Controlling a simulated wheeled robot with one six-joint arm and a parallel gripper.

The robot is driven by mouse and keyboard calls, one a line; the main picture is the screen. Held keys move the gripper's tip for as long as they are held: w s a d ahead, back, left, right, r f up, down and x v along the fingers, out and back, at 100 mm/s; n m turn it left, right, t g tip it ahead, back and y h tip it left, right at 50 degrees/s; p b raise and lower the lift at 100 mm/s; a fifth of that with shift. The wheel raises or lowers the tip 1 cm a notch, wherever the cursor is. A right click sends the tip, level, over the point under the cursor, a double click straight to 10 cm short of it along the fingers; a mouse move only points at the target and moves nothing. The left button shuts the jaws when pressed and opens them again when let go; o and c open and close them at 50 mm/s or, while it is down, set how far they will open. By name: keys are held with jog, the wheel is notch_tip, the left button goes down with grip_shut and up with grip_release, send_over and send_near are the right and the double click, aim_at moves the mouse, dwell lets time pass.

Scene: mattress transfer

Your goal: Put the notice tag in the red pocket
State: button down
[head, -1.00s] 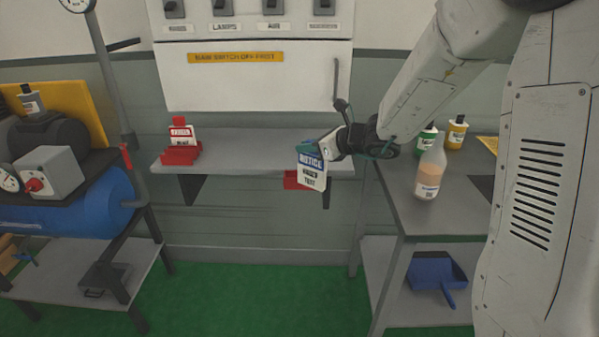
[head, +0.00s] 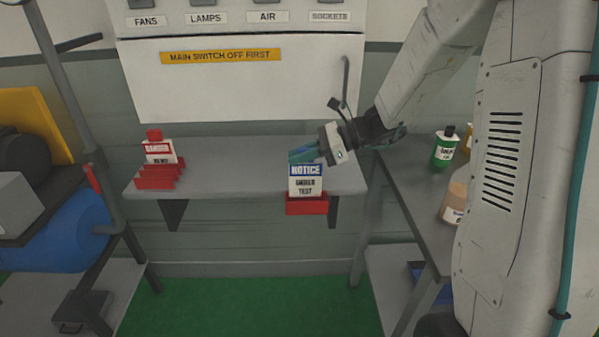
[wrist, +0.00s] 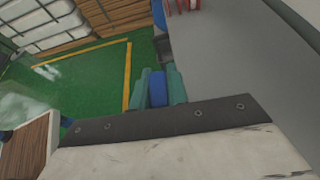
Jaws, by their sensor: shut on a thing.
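The notice tag (head: 306,183), white with a blue NOTICE band, hangs upright below my gripper (head: 304,154) in the head view. My gripper's teal fingers are shut on its top. In the wrist view the tag's blue top (wrist: 157,88) shows between the fingers (wrist: 162,87). The red pocket (head: 306,206) is at the front edge of the grey wall shelf, toward its right end. The tag's lower edge meets the pocket's top rim in the picture. I cannot tell whether it is inside or just in front or above.
A red rack (head: 160,180) with a DANGER tag (head: 159,152) stands at the left of the shelf (head: 232,172). A white switch cabinet (head: 240,85) is behind. A side bench (head: 405,195) with bottles is at the right. The shelf's middle is clear.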

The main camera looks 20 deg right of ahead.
aim_at(300, 195)
jog(key=shift+f, duration=2.1)
jog(key=c, duration=1.4)
grip_release()
jog(key=shift+o, duration=0.2)
